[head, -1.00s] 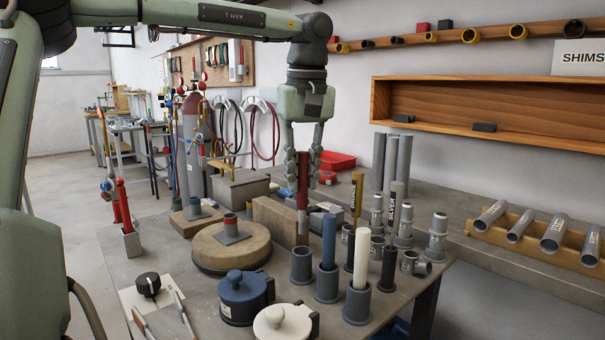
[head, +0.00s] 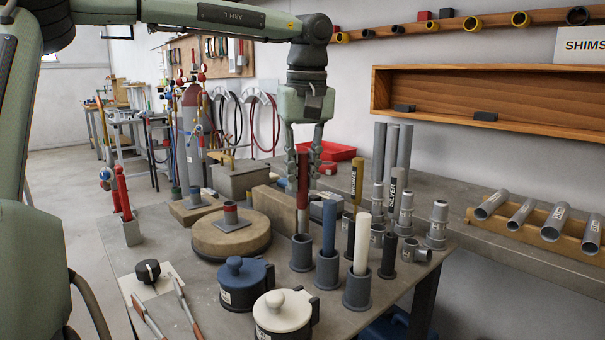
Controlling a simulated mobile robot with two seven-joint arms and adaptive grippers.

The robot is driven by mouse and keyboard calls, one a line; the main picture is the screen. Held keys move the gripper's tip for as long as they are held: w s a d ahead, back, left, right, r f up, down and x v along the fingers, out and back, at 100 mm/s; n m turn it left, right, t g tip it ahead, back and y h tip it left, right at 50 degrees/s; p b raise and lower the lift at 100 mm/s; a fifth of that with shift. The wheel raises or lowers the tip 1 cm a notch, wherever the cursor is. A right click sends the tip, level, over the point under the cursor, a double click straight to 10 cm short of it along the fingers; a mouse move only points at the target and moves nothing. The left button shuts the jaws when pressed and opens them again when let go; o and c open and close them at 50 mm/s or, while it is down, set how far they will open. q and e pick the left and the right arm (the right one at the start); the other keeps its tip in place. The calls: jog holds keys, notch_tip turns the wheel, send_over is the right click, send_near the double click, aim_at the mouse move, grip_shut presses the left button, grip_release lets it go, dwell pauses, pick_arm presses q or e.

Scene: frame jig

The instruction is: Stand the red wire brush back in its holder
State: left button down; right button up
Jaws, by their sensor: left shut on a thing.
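My left gripper (head: 303,172) points down and is shut on the red wire brush (head: 303,190), which it holds upright. The brush has a red upper part and a greyish lower part with a pale band between them. Its lower end meets the mouth of a grey round holder (head: 302,255) on the bench. The holder's rim hides the tip, so I cannot tell how deep it sits. My right gripper is not in view.
Just right of the holder stand grey holders with a blue rod (head: 329,228) and a white rod (head: 362,243). A round wooden block (head: 230,243) is to the left. A blue pot (head: 245,284) and a white pot (head: 284,316) stand in front. Grey tubes stand behind right.

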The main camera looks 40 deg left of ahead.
aim_at(303, 209)
pick_arm(q)
jog(key=shift+f, duration=0.15)
jog(key=shift+f+b, duration=0.6)
jog(key=shift+f, duration=0.5)
jog(key=shift+f, duration=0.1)
jog(key=shift+f+b, duration=0.35)
jog(key=shift+f, duration=0.5)
jog(key=shift+f, duration=0.15)
jog(key=shift+f, duration=0.6)
